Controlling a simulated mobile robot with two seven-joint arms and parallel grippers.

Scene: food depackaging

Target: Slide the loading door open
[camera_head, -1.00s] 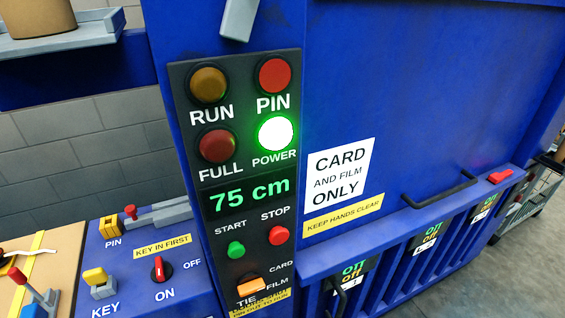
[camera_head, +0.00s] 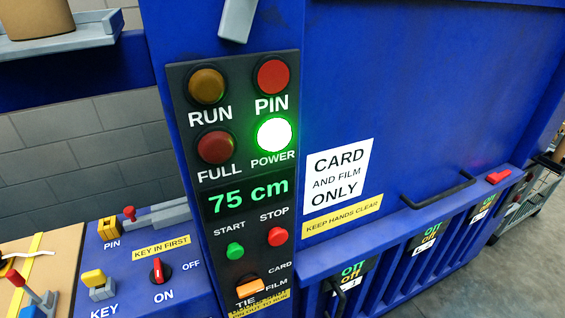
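The large blue loading door (camera_head: 420,90) fills the right half of the view, with a white "CARD AND FILM ONLY" sign (camera_head: 339,169) and a yellow "KEEP HANDS CLEAR" strip on it. A black bar handle (camera_head: 438,190) sits near its lower edge. The door stands down against the ribbed lower front (camera_head: 400,262). A red piece (camera_head: 498,177) lies on the ledge right of the handle. Neither of my grippers is in view.
The black control panel (camera_head: 213,254) has a lit green POWER lamp (camera_head: 274,135) and a "75 cm" display (camera_head: 248,197). The key-and-pin console (camera_head: 122,248) stands at lower left. A grey shelf (camera_head: 60,42) is at upper left. A wire trolley (camera_head: 540,190) stands at far right.

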